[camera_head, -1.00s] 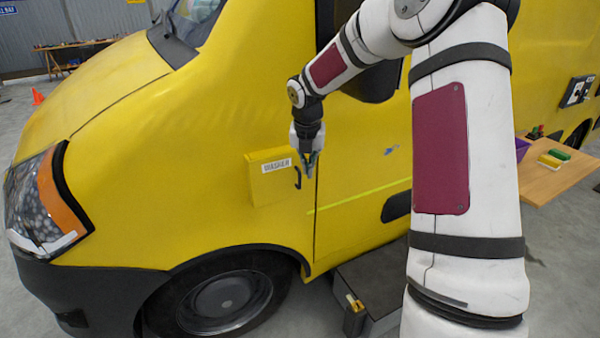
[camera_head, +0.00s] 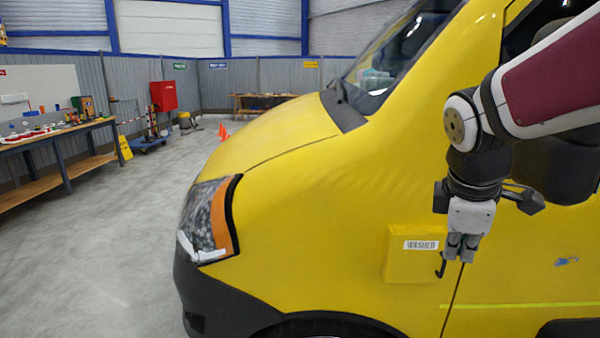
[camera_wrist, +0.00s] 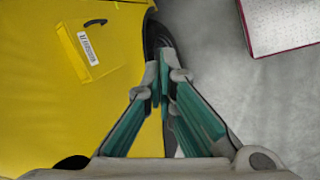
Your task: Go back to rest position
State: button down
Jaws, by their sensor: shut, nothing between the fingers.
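My gripper (camera_head: 461,247) hangs pointing down at the right of the head view, in front of the yellow van (camera_head: 290,210). Its fingers are together and nothing is between them.
A workbench (camera_head: 60,135) with several items stands along the left wall. A red cabinet (camera_head: 164,96), a yellow floor sign (camera_head: 125,147) and orange cones (camera_head: 223,132) are farther back. The grey floor (camera_head: 110,240) left of the van is clear.

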jog(key=s+a+m+t+y, duration=0.1)
jog(key=s+a+m, duration=0.2)
jog(key=s+m, duration=0.3)
jog(key=s+a+r+m+t+y, duration=0.1)
jog(key=s+a+m, duration=0.2)
jog(key=s+m, duration=0.3)
jog(key=s, duration=0.3)
jog(key=shift+s+a+m+y, duration=0.3)
jog(key=shift+a+m+y, duration=0.05)
jog(key=shift+m+y, duration=0.05)
